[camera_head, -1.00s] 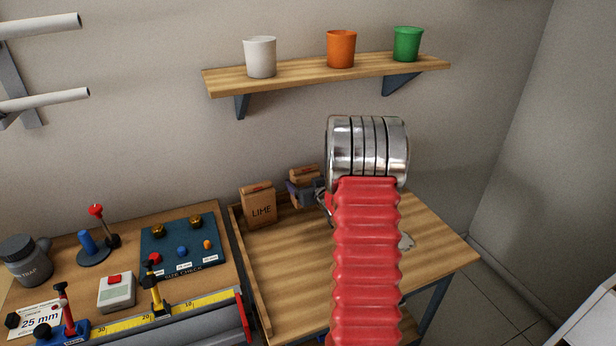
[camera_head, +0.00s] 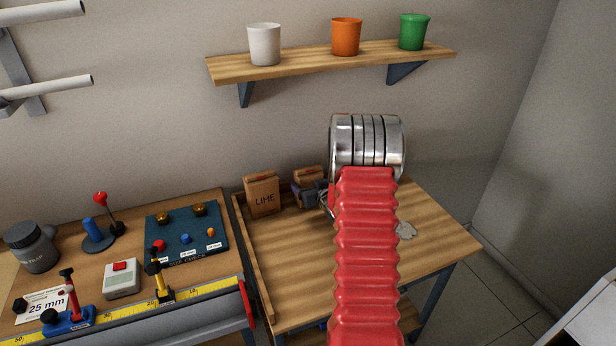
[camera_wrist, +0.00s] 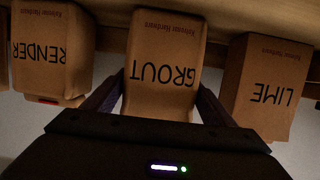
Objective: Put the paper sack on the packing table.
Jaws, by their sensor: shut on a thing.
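A brown paper sack printed GROUT (camera_wrist: 165,60) is between the two fingers of my gripper (camera_wrist: 158,98) in the wrist view, which is upside down. In the head view this sack (camera_head: 307,176) shows beside the LIME sack, with my gripper (camera_head: 309,194) closed around it from the front. Its base is near the wooden top of the packing table (camera_head: 285,265); I cannot tell whether it touches. My red arm hides part of the gripper and the table's middle.
A LIME sack (camera_head: 262,196) stands at the table's back left, close to the held sack. A RENDER sack (camera_wrist: 52,50) shows on the other side in the wrist view. A grey patch (camera_head: 406,230) lies on the table's right. Front left is clear. A shelf (camera_head: 300,68) with cups hangs above.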

